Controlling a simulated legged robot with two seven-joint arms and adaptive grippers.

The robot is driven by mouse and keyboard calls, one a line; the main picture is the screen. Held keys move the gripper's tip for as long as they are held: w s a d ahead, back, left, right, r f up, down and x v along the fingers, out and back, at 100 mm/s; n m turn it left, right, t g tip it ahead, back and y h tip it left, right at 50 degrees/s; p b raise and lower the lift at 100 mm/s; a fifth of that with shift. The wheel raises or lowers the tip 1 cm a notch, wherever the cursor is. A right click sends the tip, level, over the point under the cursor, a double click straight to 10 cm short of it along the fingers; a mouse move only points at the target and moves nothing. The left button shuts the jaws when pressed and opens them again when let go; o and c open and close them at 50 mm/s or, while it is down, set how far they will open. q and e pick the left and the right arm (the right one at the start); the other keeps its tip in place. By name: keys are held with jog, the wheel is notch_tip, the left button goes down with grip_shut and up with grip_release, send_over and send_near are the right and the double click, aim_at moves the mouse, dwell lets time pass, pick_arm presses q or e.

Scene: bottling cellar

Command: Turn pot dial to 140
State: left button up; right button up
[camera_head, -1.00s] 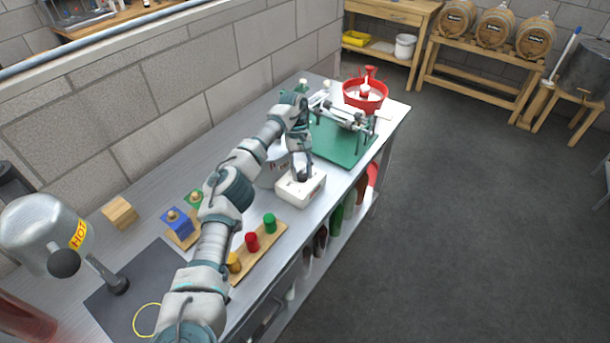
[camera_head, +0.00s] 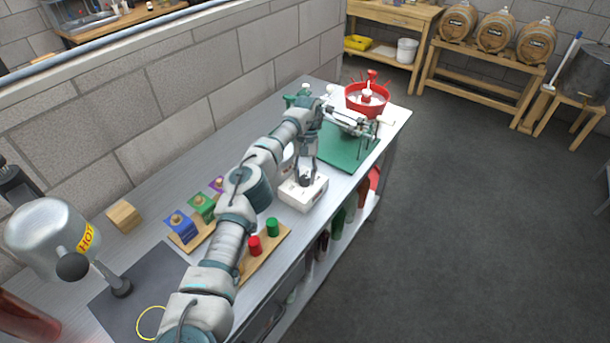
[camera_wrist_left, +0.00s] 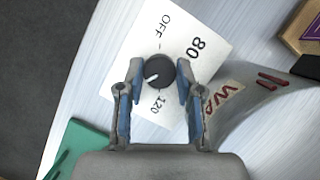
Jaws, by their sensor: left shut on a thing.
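The dial is a dark round knob (camera_wrist_left: 158,71) on a white box (camera_head: 297,200) on the steel bench. Its face reads OFF, 80 and 120 in the left wrist view; no 140 is visible there. The knob's white mark points to the lower left, to the left of the 120. My left gripper (camera_wrist_left: 160,74) is shut on the knob, one finger on each side; in the head view it reaches down onto the box (camera_head: 306,179). The pot (camera_wrist_left: 235,100), with red lettering partly cut off, stands beside the box; my arm mostly hides it in the head view.
A green board with a metal device (camera_head: 345,150) and a red bowl (camera_head: 367,98) stand beyond the box. Coloured blocks (camera_head: 181,229), red and green pegs (camera_head: 272,227) and a tank marked HOT (camera_head: 45,235) are nearer. The floor right of the bench is clear.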

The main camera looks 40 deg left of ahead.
pick_arm(q)
jog(key=o, duration=1.1)
jog(key=shift+f, duration=0.1)
jog(key=shift+c, duration=0.2)
jog(key=shift+o, duration=0.4)
jog(key=shift+w+a, duration=0.1)
